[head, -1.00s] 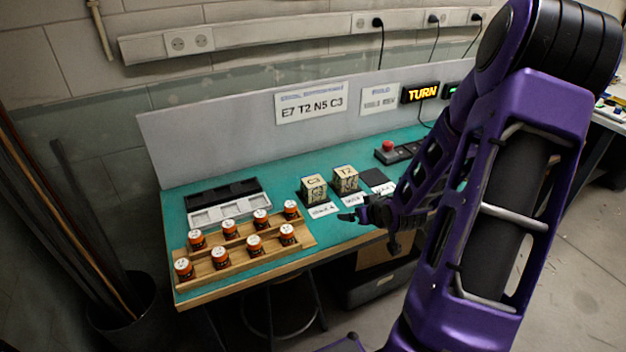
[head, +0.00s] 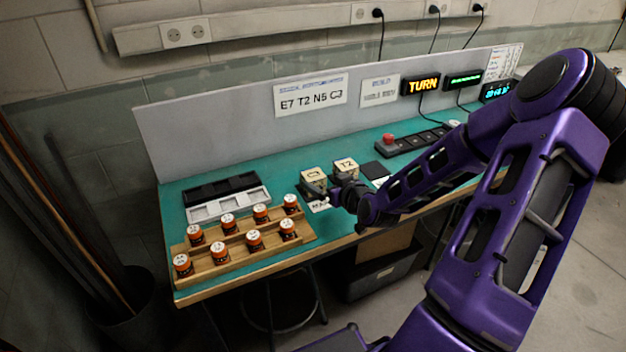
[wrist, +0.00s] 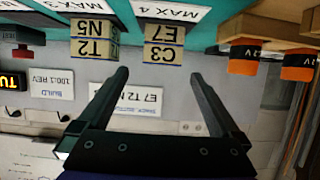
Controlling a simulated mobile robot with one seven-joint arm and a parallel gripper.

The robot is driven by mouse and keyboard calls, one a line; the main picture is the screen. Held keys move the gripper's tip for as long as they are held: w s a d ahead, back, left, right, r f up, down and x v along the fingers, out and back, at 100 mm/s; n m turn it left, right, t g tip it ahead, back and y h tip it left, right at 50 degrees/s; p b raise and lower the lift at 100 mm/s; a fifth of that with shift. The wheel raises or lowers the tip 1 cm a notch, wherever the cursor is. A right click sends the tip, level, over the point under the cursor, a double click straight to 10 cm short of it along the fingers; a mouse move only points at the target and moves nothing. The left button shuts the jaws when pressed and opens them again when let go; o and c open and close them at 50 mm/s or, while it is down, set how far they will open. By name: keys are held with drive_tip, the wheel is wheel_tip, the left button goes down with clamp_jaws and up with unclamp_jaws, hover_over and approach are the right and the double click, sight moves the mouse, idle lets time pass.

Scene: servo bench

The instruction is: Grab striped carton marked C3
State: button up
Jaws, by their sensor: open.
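In the wrist view the C3 carton (wrist: 162,57) appears on top of a carton marked E7 (wrist: 165,32); that picture is upside down. My gripper (wrist: 160,78) is open and empty, its fingers pointing towards the C3 carton, which shows between the fingertips but beyond them. In the head view my gripper (head: 325,192) is just in front of the stack. I see no contact.
A stack with T2 (wrist: 96,48) over N5 stands close beside the C3 stack. A wooden rack (head: 213,267) with several orange-banded jars is to the left. White labels lie before the stacks. A backboard (head: 220,135) rises behind; a red button (head: 388,139) is to the right.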

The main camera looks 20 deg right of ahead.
sight(314, 175)
drive_tip(key=x, duration=0.7)
drive_tip(key=shift+w+a, duration=0.15)
drive_tip(key=shift+w, duration=0.25)
drive_tip(key=c, duration=1.4)
